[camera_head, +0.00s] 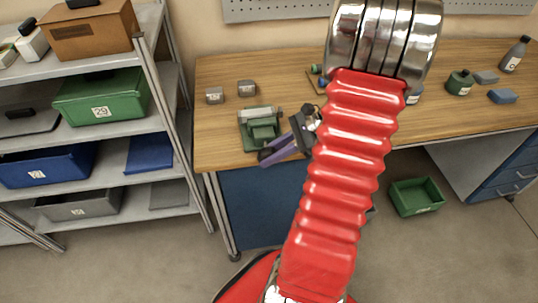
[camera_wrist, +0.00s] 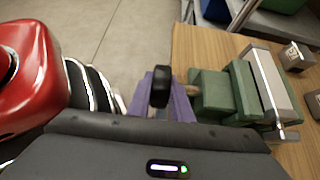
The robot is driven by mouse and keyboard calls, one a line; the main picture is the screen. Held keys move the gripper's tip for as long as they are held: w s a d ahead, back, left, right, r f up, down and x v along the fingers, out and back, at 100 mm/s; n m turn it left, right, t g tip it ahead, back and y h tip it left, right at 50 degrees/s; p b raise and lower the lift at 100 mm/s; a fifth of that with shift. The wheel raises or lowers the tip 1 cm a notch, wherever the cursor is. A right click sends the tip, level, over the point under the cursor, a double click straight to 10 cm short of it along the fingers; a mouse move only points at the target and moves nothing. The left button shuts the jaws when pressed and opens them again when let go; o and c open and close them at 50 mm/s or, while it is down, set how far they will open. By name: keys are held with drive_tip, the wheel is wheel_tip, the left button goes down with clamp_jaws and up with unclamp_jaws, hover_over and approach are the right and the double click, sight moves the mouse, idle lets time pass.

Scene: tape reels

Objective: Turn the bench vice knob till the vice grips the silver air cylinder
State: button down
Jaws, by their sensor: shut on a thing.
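The green bench vice (camera_head: 262,133) stands near the left front edge of the wooden bench. Its black knob (camera_wrist: 161,84) faces the front edge and joins the vice by a short screw. The silver air cylinder (camera_wrist: 272,84) lies along the far side of the vice's green jaw (camera_wrist: 243,92). Whether both jaws touch it cannot be told. My gripper (camera_head: 268,156) has purple fingers, one on each side of the knob, and is shut on it.
Two small grey blocks (camera_head: 214,95) (camera_head: 246,88) sit on the bench left of and behind the vice. A shelf unit with a green bin (camera_head: 102,98) stands to the left. Bottles and blocks, including a blue block (camera_head: 503,96), are at the bench's right. A green crate (camera_head: 416,196) is on the floor.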

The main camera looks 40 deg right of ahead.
drive_tip(key=shift+d, duration=0.1)
drive_tip(key=c, duration=1.6)
unclamp_jaws()
drive_tip(key=v, duration=1.3)
drive_tip(key=shift+s+d+r, duration=0.15)
drive_tip(key=shift+s+d, duration=0.05)
drive_tip(key=shift+s, duration=0.1)
